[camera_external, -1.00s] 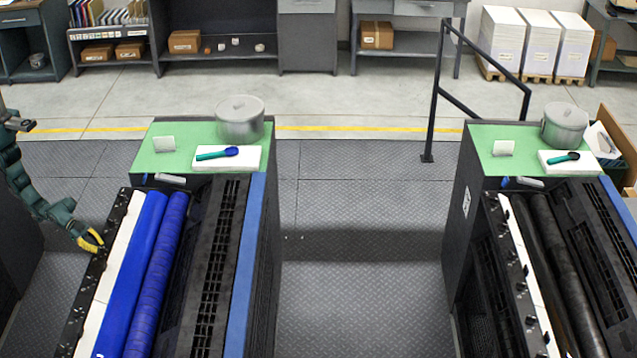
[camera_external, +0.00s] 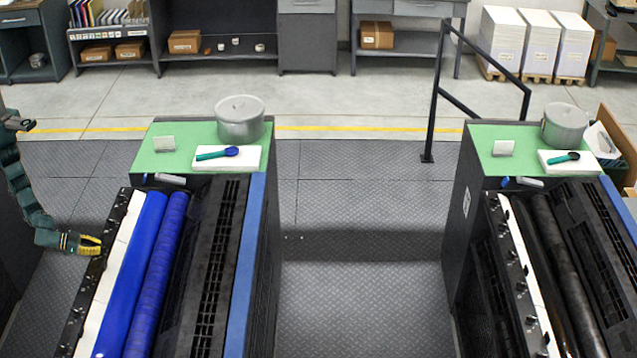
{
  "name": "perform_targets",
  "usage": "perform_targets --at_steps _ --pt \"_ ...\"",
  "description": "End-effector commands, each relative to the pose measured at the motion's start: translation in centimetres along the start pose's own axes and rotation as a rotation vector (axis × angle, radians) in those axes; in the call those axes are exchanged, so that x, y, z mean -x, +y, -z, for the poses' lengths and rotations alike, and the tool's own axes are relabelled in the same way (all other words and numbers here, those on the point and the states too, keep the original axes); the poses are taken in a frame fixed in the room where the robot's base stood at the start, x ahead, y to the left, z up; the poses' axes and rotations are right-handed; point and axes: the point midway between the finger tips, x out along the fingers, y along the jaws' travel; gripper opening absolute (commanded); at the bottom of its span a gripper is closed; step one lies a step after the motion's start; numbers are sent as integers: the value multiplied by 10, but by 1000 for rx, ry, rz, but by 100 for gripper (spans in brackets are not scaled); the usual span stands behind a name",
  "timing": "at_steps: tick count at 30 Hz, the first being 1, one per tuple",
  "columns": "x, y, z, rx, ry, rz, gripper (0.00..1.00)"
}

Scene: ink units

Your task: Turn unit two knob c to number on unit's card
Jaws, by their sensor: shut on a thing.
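My gripper (camera_external: 97,245) is at the left end of the picture, shut on a small dark knob on the black knob rail (camera_external: 118,216) of the left ink unit. The knob is mostly hidden by the yellow fingers, and its letter and setting cannot be read. The left unit has blue rollers (camera_external: 145,250). A small white card (camera_external: 164,144) stands on its green top, with no number legible. The right ink unit has dark rollers (camera_external: 560,260), a row of black knobs (camera_external: 517,278) and its own card (camera_external: 503,148).
On each green top stand a lidded metal pot (camera_external: 240,119) and a white pad (camera_external: 240,164) with a teal-handled tool. A second pot (camera_external: 564,126) is on the right unit. The floor between the units is clear. A black railing (camera_external: 434,100) stands behind.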

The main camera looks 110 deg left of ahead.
Motion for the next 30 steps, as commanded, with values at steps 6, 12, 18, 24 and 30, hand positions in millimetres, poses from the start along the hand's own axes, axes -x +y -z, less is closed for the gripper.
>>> perform_targets --at_steps 6,12,18,24,30 --pt "-2 1 -4 44 -3 115 0" --pt "-2 0 -3 66 -3 171 0" --pt "-2 0 -3 73 -4 190 0" --pt "-2 0 -3 73 -5 191 0" --pt "-2 0 -4 72 -5 191 24"
